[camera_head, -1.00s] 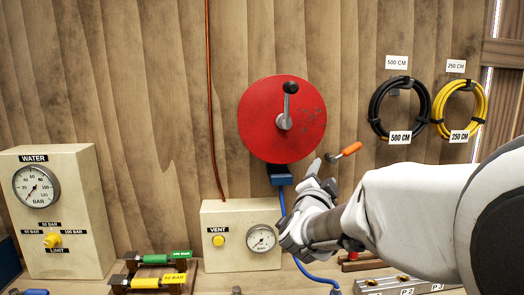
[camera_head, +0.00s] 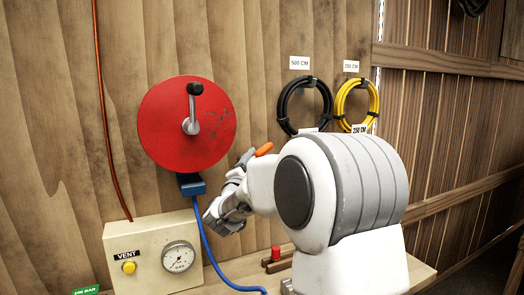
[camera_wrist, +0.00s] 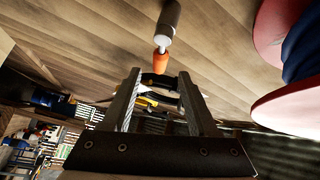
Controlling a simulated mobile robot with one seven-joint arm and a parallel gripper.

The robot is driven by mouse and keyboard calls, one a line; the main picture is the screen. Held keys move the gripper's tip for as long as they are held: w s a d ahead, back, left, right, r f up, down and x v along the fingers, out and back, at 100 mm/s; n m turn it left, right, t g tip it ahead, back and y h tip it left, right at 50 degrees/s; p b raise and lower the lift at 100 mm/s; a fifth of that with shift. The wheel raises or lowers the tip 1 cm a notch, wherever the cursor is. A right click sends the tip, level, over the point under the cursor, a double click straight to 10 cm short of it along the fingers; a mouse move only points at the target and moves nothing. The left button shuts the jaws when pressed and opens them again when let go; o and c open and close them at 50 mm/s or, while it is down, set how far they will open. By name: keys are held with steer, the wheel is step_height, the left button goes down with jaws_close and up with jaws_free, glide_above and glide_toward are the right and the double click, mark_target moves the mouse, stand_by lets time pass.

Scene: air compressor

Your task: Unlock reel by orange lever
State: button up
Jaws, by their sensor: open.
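The red reel (camera_head: 160,135) with its grey crank and black knob is on the wooden wall in the head view. The orange lever (camera_head: 263,149) is to the lower right of the reel, with its lower part hidden behind my arm. My gripper (camera_head: 240,166) is just left of the lever in that picture, below and right of the reel. In the wrist view the lever's orange end (camera_wrist: 161,57) shows above the open fingers (camera_wrist: 160,76), roughly in line with the gap. The gap looks empty, and I see no contact with the lever.
The blue hose (camera_head: 203,238) runs down close to the left of my gripper. A vent box (camera_head: 145,283) with a gauge stands lower left. Black (camera_head: 283,108) and yellow (camera_head: 340,101) hose coils hang on the right. A red-handled item (camera_head: 276,254) is on the bench below.

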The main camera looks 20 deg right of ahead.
mark_target(261, 153)
steer(key=x, duration=0.7)
steer(key=shift+w+d+r+p, duration=0.1)
steer(key=shift+w+d+p, duration=0.1)
steer(key=shift+w+p, duration=0.1)
jaws_close()
stand_by(1.1)
